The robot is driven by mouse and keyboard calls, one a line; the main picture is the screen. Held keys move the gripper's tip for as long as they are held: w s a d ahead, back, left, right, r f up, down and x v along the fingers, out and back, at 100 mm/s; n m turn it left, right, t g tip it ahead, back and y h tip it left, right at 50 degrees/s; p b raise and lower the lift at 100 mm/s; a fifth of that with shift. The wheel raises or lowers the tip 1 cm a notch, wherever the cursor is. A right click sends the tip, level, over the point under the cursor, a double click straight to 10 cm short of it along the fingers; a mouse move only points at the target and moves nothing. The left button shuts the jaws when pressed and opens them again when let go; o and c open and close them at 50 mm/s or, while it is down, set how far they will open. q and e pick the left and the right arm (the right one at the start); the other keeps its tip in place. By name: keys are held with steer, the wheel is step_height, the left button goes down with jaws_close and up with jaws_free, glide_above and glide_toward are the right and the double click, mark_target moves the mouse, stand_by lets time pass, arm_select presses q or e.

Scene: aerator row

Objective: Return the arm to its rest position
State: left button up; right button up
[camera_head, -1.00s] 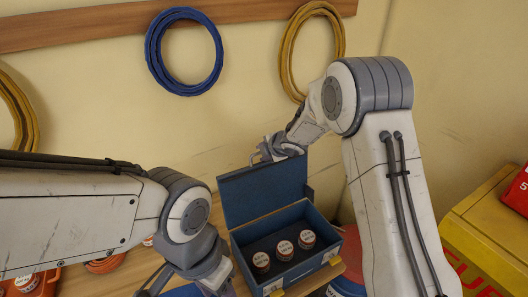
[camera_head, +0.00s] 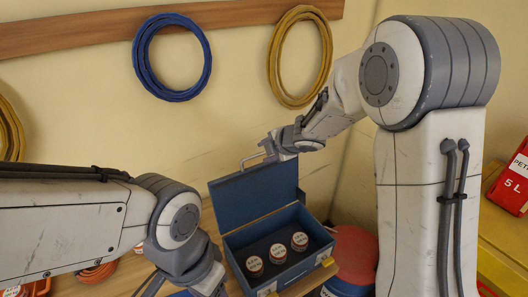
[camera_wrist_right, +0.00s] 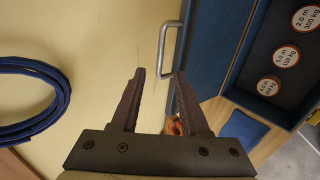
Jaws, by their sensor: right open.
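My right gripper (camera_head: 276,146) is open and empty. In the head view it is at the top edge of the raised lid (camera_head: 257,190) of a blue box, close to the lid's metal handle (camera_head: 251,160). In the right wrist view its fingers (camera_wrist_right: 160,92) are spread, with the handle (camera_wrist_right: 163,50) beyond the tips. I cannot tell whether a finger touches it. The box (camera_head: 236,265) stands open with several round labelled weights (camera_head: 278,253) inside. My left gripper (camera_head: 207,284) is at the bottom edge of the head view, its fingertips cut off or hidden.
Blue (camera_head: 171,95) and yellow (camera_head: 272,60) hose coils hang on the wall behind. A red round container (camera_head: 356,252) is right of the box, near my right arm. A red can (camera_head: 512,182) stands on a yellow cabinet (camera_head: 497,232) at far right.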

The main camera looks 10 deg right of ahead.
steer(key=s+a+f+m+g+h+b, duration=0.1)
steer(key=s+f+m+g+b, duration=0.2)
steer(key=s, duration=0.9)
steer(key=s+a+f+m+g+h+b, duration=0.1)
steer(key=s+a+f+m+g+b, duration=0.1)
steer(key=s+f+m+b, duration=0.5)
steer(key=s+a+f+m+g+b, duration=0.2)
steer(key=s+f+m+b, duration=0.3)
steer(key=s, duration=1.4)
step_height(320, 180, down, 4)
steer(key=g+b, duration=0.1)
steer(key=b, duration=0.2)
steer(key=shift+f+g+h, duration=0.15)
steer(key=shift+g+h, duration=0.25)
steer(key=shift+s+a, duration=0.1)
